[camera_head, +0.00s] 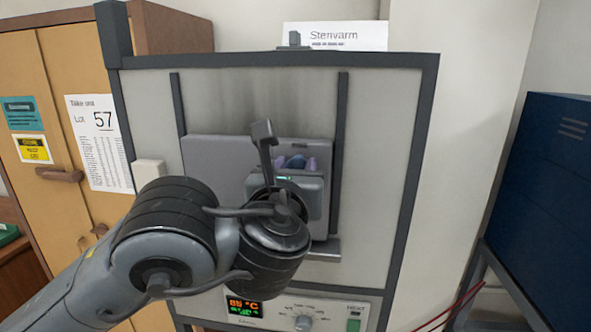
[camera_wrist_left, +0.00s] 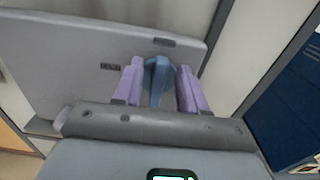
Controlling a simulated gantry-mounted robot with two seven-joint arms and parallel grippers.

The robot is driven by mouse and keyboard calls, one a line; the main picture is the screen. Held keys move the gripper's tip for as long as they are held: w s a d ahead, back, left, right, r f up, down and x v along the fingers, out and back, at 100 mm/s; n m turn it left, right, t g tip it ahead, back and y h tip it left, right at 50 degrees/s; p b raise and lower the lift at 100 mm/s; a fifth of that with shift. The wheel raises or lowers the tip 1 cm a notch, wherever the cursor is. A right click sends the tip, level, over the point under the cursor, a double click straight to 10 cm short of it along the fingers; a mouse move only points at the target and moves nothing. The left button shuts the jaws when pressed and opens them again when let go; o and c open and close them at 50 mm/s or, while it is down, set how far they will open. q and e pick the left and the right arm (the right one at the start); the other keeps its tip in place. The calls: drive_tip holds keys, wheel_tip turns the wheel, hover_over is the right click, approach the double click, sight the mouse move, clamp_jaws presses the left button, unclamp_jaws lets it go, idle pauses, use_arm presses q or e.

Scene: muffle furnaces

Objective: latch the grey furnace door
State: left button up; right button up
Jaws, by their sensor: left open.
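The grey furnace door (camera_head: 215,158) is a flat panel on the front of the tall light-grey furnace (camera_head: 260,95). It also fills the upper left of the left wrist view (camera_wrist_left: 70,65). I cannot tell whether it sits flush. A blue handle (camera_wrist_left: 157,78) stands at the door's right part. My left gripper (camera_head: 297,163) is in front of it, with purple fingers. In the left wrist view the open fingers (camera_wrist_left: 158,88) are on either side of the blue handle, with small gaps. My left arm hides the door's lower part. My right gripper is not in view.
Dark vertical rails (camera_head: 341,140) flank the door. A small ledge (camera_head: 325,250) juts out below right. The control panel (camera_head: 330,309) with display and knob is lower down. A wooden cabinet (camera_head: 75,150) stands left, a dark blue cabinet (camera_head: 540,190) right.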

use_arm(q)
drive_tip(key=shift+c, duration=0.4)
clamp_jaws()
drive_tip(key=shift+n, duration=0.3)
drive_tip(key=n, duration=0.3)
drive_tip(key=a+n+b, duration=0.1)
drive_tip(key=n, duration=0.2)
drive_tip(key=n+b, duration=0.1)
drive_tip(key=n, duration=0.1)
drive_tip(key=shift+w+a+f+n, duration=0.1)
drive_tip(key=shift+a+f+n, duration=0.15)
drive_tip(key=shift+f+n, duration=0.15)
drive_tip(key=shift+a+f+n+b, duration=0.1)
drive_tip(key=shift+f+n+b, duration=0.15)
drive_tip(key=shift+n, duration=1.15)
drive_tip(key=shift+a+f+n+b, duration=0.15)
drive_tip(key=shift+n+b, duration=0.25)
drive_tip(key=shift+n, duration=1)
drive_tip(key=shift+f+n+b, duration=0.2)
drive_tip(key=shift+n+b, duration=0.1)
drive_tip(key=shift+n, duration=1.1)
